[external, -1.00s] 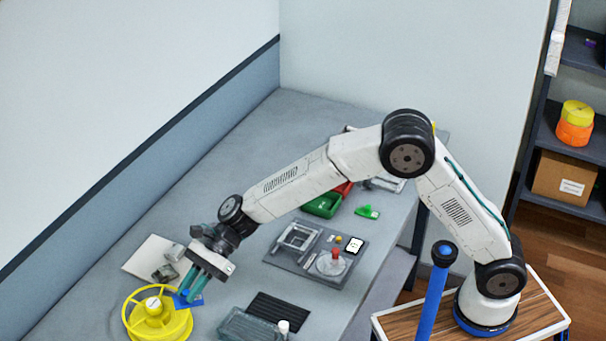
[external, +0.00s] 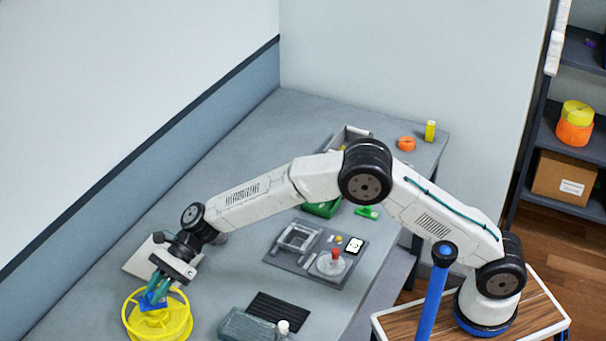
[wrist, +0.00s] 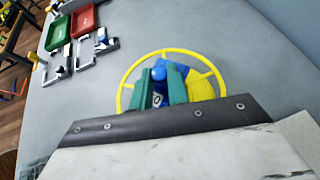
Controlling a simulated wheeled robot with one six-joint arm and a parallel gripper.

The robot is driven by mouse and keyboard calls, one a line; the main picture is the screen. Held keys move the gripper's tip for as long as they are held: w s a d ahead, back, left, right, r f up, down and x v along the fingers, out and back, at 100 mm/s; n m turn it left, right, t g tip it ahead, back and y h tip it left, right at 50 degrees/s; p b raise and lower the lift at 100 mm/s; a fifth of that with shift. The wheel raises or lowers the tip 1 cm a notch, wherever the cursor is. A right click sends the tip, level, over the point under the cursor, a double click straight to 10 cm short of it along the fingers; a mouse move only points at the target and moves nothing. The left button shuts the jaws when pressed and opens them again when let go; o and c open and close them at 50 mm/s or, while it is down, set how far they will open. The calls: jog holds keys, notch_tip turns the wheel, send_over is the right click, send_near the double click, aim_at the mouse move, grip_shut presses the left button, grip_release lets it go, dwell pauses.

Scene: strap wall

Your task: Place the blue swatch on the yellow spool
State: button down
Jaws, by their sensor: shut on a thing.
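The yellow spool (external: 184,325) lies on the bench at the lower left, with an open spoked rim; its rim also shows in the wrist view (wrist: 127,73). My gripper (external: 156,292) is over the middle of the spool, its teal fingers pointing down. It is shut on the blue swatch (external: 155,305), which sits at the fingertips over the hub. In the wrist view the fingers (wrist: 160,88) close around a blue knob of the swatch (wrist: 158,73). The fingers and swatch hide most of the hub. I cannot tell whether the swatch touches the spool.
A grey board with a red-knobbed part (external: 330,263) lies right of the spool. A clear tray (external: 245,324) and a white-capped bottle (external: 283,327) stand near the front edge. A pale sheet (external: 140,257) lies behind the gripper. Green bins (external: 322,209) stand farther back.

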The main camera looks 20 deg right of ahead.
jog(key=shift+f, duration=0.1)
jog(key=c, duration=1.4)
grip_release()
jog(key=shift+f, duration=0.1)
jog(key=shift+o, duration=0.2)
jog(key=shift+r, duration=0.2)
jog(key=v, duration=1.2)
